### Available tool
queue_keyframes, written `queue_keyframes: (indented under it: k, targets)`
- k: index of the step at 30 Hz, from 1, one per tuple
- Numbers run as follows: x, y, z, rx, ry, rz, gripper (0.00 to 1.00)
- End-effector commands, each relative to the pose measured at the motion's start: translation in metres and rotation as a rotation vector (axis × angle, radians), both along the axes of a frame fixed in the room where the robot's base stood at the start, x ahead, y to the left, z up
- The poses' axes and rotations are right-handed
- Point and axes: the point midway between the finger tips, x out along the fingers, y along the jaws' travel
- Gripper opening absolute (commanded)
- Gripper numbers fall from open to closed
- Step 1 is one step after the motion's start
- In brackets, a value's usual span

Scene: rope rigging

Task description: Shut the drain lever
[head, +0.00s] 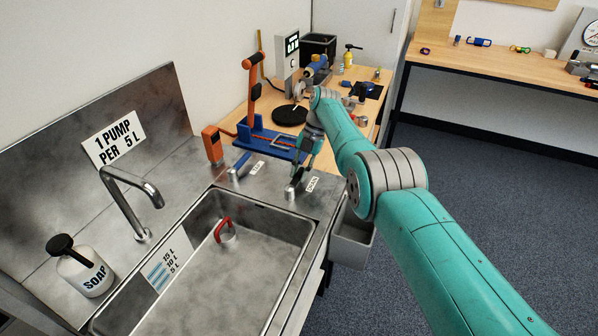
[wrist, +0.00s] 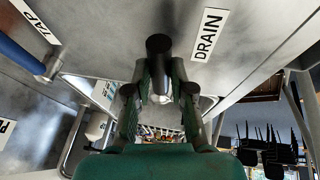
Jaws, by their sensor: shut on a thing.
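The drain lever shows in the wrist view as a dark, round-ended handle (wrist: 160,46) on a small metal base, beside the label reading DRAIN (wrist: 207,35). My gripper (head: 303,166) is over the sink's far right counter, in front of that label (head: 312,184) in the head view. In the wrist view, my gripper's two fingers (wrist: 160,76) stand on either side of the lever and are closed on it. In the head view, the fingers hide most of the lever; its metal base (head: 291,192) shows below them.
The blue tap lever (head: 240,163) stands left of my gripper, by the TAP label (head: 257,168). The steel sink (head: 185,290) holds a red-handled item (head: 224,229). A soap bottle (head: 80,267) and faucet (head: 130,195) are at left. A cluttered wooden bench (head: 232,110) lies behind.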

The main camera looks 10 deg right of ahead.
Motion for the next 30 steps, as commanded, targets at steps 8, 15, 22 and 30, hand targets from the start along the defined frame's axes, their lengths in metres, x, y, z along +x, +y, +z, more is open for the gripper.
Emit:
queue_keyframes:
  k: [8,15,22,30]
  targets:
    - [0.0,0.001,0.0,0.001,0.0,0.001,0.47]
    - [0.0,0.001,0.002,0.001,-0.001,0.001,0.47]
    - [0.001,0.001,0.018,0.001,-0.003,0.001,0.47]
    - [0.001,0.001,0.065,0.001,-0.003,0.001,0.47]
